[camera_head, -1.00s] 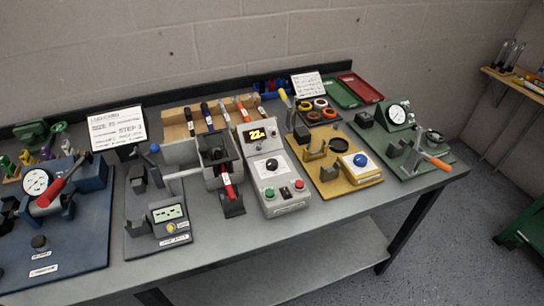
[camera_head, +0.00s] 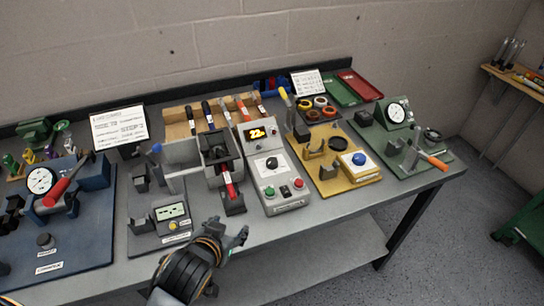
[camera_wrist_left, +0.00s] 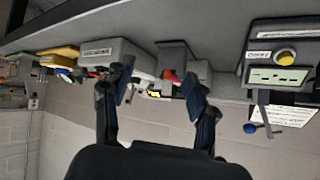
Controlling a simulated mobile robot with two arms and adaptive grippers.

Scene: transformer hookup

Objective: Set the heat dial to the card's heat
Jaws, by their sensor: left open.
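The heat dial (camera_head: 272,163) is a black knob on a white disc on the sloping face of the grey control box (camera_head: 270,195). The box's yellow lit display (camera_head: 257,133) reads about 22. A white card (camera_head: 119,128) stands at the back left; its print is too small to read. My right gripper is not in view.
A green and a red button (camera_head: 285,190) sit below the dial. A heater fixture with a red handle (camera_head: 229,186) stands left of the box, and a yellow plate (camera_head: 335,180) with a blue knob lies right. A meter box (camera_head: 170,213) stands nearer my gripper.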

